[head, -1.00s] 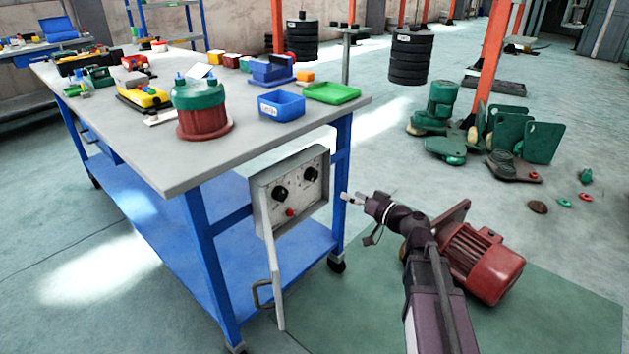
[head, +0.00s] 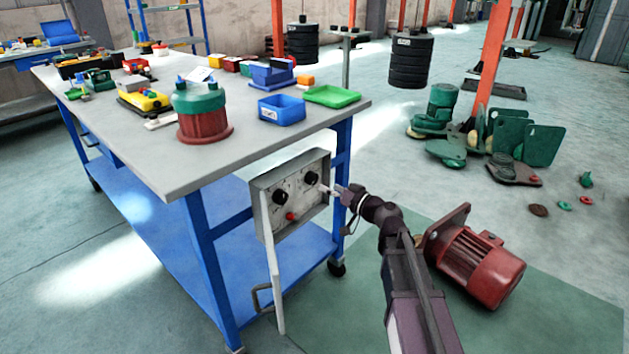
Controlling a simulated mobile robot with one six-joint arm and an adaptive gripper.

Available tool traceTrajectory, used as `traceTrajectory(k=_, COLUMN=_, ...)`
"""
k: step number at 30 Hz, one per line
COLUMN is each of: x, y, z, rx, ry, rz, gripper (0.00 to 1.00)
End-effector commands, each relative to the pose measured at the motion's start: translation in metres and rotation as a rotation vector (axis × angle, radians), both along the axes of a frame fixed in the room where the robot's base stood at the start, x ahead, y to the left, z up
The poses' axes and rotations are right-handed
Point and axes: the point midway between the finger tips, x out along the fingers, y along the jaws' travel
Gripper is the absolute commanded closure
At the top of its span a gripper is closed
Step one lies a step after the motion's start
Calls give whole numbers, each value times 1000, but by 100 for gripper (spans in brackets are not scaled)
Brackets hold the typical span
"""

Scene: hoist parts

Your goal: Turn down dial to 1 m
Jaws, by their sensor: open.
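A grey control box (head: 284,220) is fixed at the near end of the workbench. Its face carries two black dials, a left dial (head: 279,196) and a right dial (head: 311,178), and a red button (head: 291,216). The scale marks around the dials are too small to read. My gripper (head: 328,189) is open and empty, at the right side of the box face, just right of and below the right dial. I cannot tell whether its fingertips touch the dial or the box.
The workbench (head: 210,168) has a blue frame and carries several parts. A red motor (head: 475,265) lies on the green mat right of my arm.

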Motion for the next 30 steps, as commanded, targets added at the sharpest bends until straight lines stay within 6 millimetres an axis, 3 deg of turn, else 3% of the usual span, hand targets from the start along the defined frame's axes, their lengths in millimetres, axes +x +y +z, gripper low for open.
traceTrajectory(k=12, x=34, y=42, z=0, rx=0, ry=0, rz=0, gripper=8)
traceTrajectory(k=26, x=38, y=49, z=0, rx=0, ry=0, rz=-1, gripper=8)
traceTrajectory(k=27, x=38, y=49, z=0, rx=0, ry=0, rz=-1, gripper=11)
traceTrajectory(k=30, x=38, y=49, z=0, rx=0, ry=0, rz=-1, gripper=41)
